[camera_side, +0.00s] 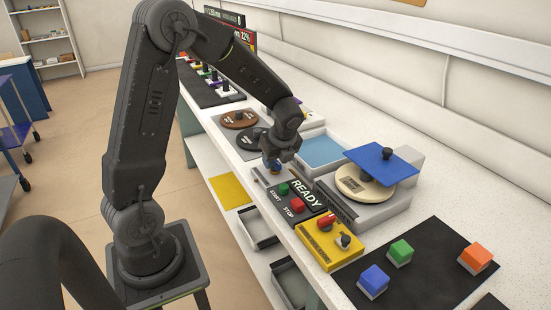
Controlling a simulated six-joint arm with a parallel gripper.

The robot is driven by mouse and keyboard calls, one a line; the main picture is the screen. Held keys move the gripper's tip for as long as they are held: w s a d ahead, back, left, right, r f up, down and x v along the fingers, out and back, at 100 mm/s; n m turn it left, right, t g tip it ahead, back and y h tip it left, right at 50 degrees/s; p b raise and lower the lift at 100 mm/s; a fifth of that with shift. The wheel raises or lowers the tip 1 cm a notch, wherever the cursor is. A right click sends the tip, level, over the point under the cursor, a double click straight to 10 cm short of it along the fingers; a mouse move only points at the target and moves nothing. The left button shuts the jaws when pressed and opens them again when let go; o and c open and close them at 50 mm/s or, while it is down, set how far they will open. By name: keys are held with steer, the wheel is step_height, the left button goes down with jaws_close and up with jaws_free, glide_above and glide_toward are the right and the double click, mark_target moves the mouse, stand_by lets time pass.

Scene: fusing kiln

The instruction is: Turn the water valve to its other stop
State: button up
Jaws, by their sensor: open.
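My gripper (275,163) points down over the bench, just behind the black START/STOP panel. It is open. A small blue part (276,168) on a low pale base (262,179) shows at its fingertips; it may be the water valve's handle. The gripper partly hides it, so I cannot tell its angle or whether the fingers touch it. A yellow box (331,247) nearer the camera carries a red lever (327,222) and a dark knob with a light pointer (344,240); their small labels are unreadable.
The control panel (314,208) reads READY, with green START and red STOP buttons. A grey unit with a round cream disc (352,187) and blue plate (382,166) stands right. A blue-lined tray (322,150) lies behind. Coloured blocks sit on a black mat (425,262).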

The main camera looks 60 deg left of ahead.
jaws_close()
stand_by(0.3)
steer(key=shift+n, duration=0.3)
steer(key=n+g, duration=0.1)
steer(key=n, duration=0.2)
steer(key=shift+w+g, duration=0.1)
steer(key=shift+g, duration=0.2)
steer(key=n, duration=0.2)
steer(key=n+g+h, duration=0.1)
steer(key=n, duration=0.2)
steer(key=shift+g, duration=0.3)
steer(key=n+h, duration=0.1)
steer(key=n, duration=0.3)
steer(key=shift+a+n+g+h, duration=0.1)
steer(key=shift+n+g+h, duration=0.2)
steer(key=shift+g+h, duration=0.1)
steer(key=shift+w+n+h, duration=0.1)
steer(key=shift+n+h, duration=0.8)
steer(key=shift+n, duration=1.4)
